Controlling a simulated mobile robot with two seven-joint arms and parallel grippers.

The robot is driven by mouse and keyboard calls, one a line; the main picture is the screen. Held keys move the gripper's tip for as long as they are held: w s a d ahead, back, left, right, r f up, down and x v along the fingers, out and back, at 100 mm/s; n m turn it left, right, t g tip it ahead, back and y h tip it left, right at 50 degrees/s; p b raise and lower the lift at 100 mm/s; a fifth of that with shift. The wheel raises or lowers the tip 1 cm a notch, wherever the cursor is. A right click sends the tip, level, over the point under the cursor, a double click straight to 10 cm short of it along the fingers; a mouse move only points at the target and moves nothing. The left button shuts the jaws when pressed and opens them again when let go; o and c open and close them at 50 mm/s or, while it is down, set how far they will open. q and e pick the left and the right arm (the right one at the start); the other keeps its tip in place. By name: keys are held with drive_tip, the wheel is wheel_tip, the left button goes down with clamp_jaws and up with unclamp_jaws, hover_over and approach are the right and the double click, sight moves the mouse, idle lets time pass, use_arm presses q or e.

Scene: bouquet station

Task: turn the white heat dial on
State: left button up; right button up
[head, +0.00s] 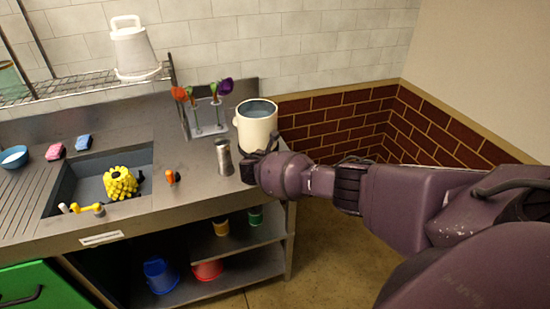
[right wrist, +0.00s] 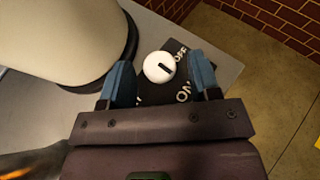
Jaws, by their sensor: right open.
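The white heat dial (right wrist: 159,67) shows in the right wrist view on a black plate (right wrist: 152,91) marked OFF and ON. Its dark pointer line points toward the OFF label at the upper right. My right gripper (right wrist: 160,78) is open, with one blue fingertip on each side of the dial, and I cannot tell whether they touch it. In the head view my right gripper (head: 252,166) is at the counter's right end, in front of a cream pot, and my arm hides the dial. My left gripper is not in view.
The cream pot (head: 256,126) stands close beside my right gripper, also at upper left in the wrist view (right wrist: 60,35). A metal shaker (head: 223,157) and a flower rack (head: 207,120) are to its left. The sink (head: 68,192) holds a yellow object.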

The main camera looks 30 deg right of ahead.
drive_tip(key=shift+a, duration=0.1)
drive_tip(key=v, duration=1)
drive_tip(key=shift+a, duration=0.35)
drive_tip(key=shift+s+r, duration=0.1)
drive_tip(key=shift+r, duration=0.05)
